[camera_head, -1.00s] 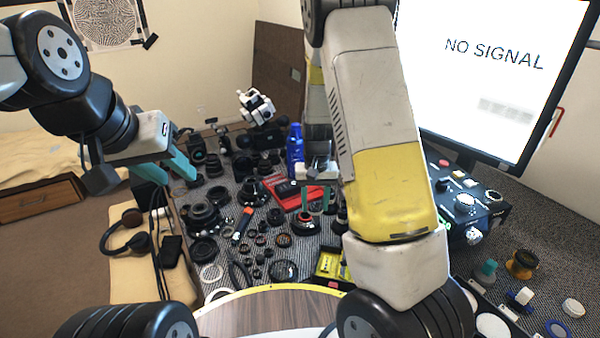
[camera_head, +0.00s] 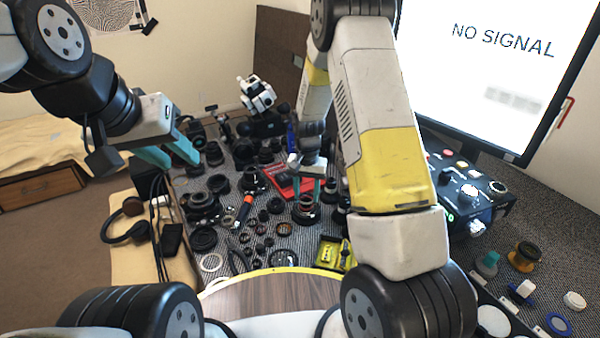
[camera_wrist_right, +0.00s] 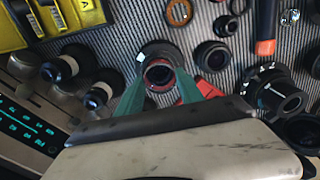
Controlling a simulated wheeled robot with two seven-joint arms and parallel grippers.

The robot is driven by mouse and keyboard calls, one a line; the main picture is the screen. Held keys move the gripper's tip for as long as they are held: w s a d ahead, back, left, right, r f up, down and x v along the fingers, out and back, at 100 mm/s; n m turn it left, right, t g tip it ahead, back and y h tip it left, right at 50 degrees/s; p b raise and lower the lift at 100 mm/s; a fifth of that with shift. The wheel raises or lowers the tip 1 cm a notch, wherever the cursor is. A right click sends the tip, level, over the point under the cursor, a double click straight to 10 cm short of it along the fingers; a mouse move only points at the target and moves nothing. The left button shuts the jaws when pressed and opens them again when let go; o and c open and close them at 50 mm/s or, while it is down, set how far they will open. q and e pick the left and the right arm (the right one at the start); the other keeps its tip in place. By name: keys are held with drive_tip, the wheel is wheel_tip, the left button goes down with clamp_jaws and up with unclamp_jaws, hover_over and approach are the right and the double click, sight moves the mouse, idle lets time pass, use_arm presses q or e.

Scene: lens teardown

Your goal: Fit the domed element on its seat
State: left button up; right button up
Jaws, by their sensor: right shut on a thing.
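My right gripper (camera_head: 308,192) points down over a dark round barrel with a red ring (camera_head: 306,207), the likely seat, on the striped mat. In the right wrist view the teal fingers of my right gripper (camera_wrist_right: 160,82) come down on either side of the red-ringed barrel (camera_wrist_right: 158,55). They are shut on a small round glassy piece (camera_wrist_right: 160,75), likely the domed element, at the ring's opening. Its dome is hard to make out, and I cannot tell whether it touches the seat.
Many lens barrels and rings crowd the striped mat around the seat. An orange-handled tool (camera_head: 243,207) lies to the left. A control box (camera_head: 465,190) stands right.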

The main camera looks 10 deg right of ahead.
drive_tip(key=shift+f, duration=0.85)
drive_tip(key=shift+f, duration=0.15)
idle(1.2)
idle(0.5)
drive_tip(key=o, duration=1.8)
drive_tip(key=shift+c, duration=0.2)
drive_tip(key=shift+r, duration=3.5)
